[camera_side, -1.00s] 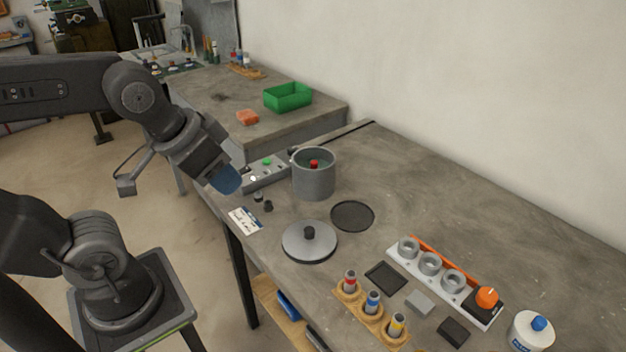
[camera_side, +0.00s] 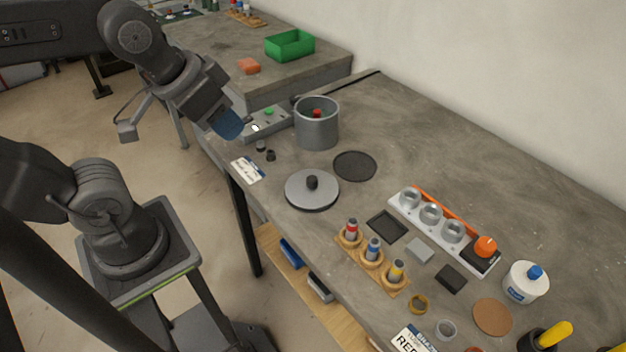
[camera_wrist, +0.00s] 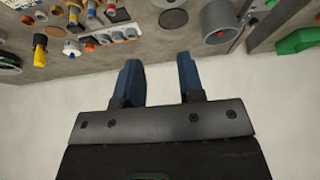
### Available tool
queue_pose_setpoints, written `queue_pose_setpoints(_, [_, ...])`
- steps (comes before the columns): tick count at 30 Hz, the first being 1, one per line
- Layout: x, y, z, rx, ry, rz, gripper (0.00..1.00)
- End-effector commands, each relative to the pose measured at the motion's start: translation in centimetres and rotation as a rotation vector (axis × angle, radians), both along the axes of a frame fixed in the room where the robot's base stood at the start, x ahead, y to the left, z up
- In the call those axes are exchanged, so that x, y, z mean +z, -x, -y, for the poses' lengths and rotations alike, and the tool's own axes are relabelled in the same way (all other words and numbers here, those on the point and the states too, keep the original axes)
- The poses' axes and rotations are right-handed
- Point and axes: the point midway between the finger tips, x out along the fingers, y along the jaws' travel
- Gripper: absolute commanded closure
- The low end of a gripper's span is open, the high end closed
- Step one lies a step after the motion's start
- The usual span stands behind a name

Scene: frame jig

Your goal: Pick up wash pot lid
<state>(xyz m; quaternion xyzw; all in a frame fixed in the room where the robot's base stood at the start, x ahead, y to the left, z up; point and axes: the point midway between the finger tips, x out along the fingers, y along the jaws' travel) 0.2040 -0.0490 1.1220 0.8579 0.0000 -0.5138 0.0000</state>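The wash pot lid (camera_side: 300,197), a flat round grey disc with a black knob, lies on the workbench in the side view. The grey pot (camera_side: 317,128) stands open behind it, with something red and green inside; it also shows in the wrist view (camera_wrist: 219,22). My gripper (camera_side: 228,124) is in the air to the left of the pot, above and away from the lid. In the wrist view its two blue fingers (camera_wrist: 158,62) are apart with nothing between them. The lid is not clearly seen in the wrist view.
A dark round mat (camera_side: 354,166) lies right of the lid. A control box (camera_side: 265,124) sits left of the pot. The right rear bench is clear.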

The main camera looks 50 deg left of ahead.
Motion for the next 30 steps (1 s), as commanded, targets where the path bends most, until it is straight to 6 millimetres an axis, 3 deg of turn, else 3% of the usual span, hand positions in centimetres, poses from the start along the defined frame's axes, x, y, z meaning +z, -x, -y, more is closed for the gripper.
queue_pose_setpoints(11, [0.0,0.0,0.0,0.0,0.0,0.0,0.65])
queue_pose_setpoints(18, [0.0,0.0,0.0,0.0,0.0,0.0,0.44])
queue_pose_setpoints(26, [0.0,-0.1,0.0,0.008,0.004,-0.003,0.43])
queue_pose_setpoints(30, [-0.1,-1.6,-0.1,0.108,0.052,-0.044,0.43])
